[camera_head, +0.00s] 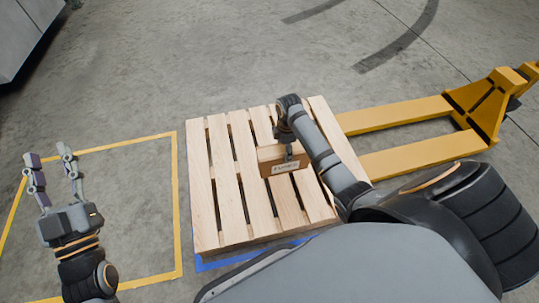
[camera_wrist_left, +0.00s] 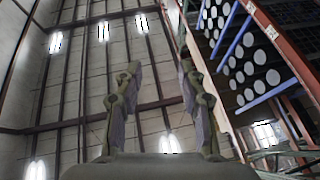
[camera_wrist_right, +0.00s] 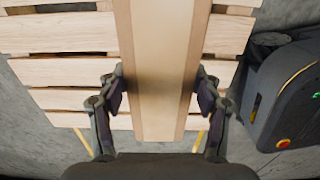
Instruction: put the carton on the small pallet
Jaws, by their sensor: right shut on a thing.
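The carton (camera_head: 285,168) is a small brown box with a pale label on its near side. It is over the middle-right slats of the small wooden pallet (camera_head: 203,190); I cannot tell whether it touches them. My right gripper (camera_head: 288,150) is shut on the carton from above. In the right wrist view the carton (camera_wrist_right: 160,45) fills the space between the two fingers, with pallet slats (camera_wrist_right: 60,70) below on both sides. My left gripper (camera_head: 48,160) is open and empty, away to the left.
A yellow pallet jack (camera_head: 395,115) has its forks at the pallet's right side. A yellow floor outline (camera_head: 178,215) encloses bare floor at left. Blue marking (camera_head: 205,265) shows at the pallet's near edge. A grey object (camera_head: 22,35) stands at the top left.

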